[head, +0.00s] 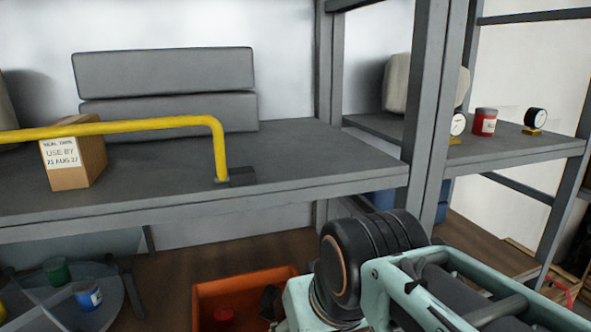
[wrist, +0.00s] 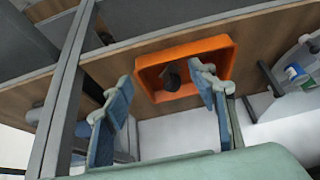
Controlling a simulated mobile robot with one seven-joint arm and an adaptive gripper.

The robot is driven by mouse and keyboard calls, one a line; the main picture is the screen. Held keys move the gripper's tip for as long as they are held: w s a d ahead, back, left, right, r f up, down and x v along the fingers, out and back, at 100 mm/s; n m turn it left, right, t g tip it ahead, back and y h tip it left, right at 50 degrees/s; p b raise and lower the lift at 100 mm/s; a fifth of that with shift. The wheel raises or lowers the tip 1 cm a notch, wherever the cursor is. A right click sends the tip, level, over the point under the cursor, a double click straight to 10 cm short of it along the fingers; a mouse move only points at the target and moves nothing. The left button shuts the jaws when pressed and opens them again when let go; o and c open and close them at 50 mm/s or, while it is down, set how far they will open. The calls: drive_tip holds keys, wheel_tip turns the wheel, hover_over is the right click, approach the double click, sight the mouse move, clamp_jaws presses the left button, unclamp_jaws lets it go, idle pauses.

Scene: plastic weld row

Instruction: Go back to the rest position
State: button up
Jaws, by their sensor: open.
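My gripper (wrist: 160,100) shows in the wrist view with its two blue-grey fingers spread wide apart and nothing between them. Beyond the fingers, in the wrist view, is an orange bin (wrist: 225,58) with a dark object (wrist: 172,78) inside. In the head view my arm crosses the lower right, in front of the shelf. The fingers are not clearly visible there.
A grey shelf (head: 300,160) with a yellow rail (head: 130,125) holds a labelled box (head: 90,165) and grey blocks (head: 165,90). A post (head: 430,100) stands near my arm. The right shelf holds a red can (head: 485,122) and gauges (head: 535,119).

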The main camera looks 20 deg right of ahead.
wheel_tip(320, 180, up, 12)
drive_tip(key=w+p, duration=0.1)
drive_tip(key=p, duration=1.1)
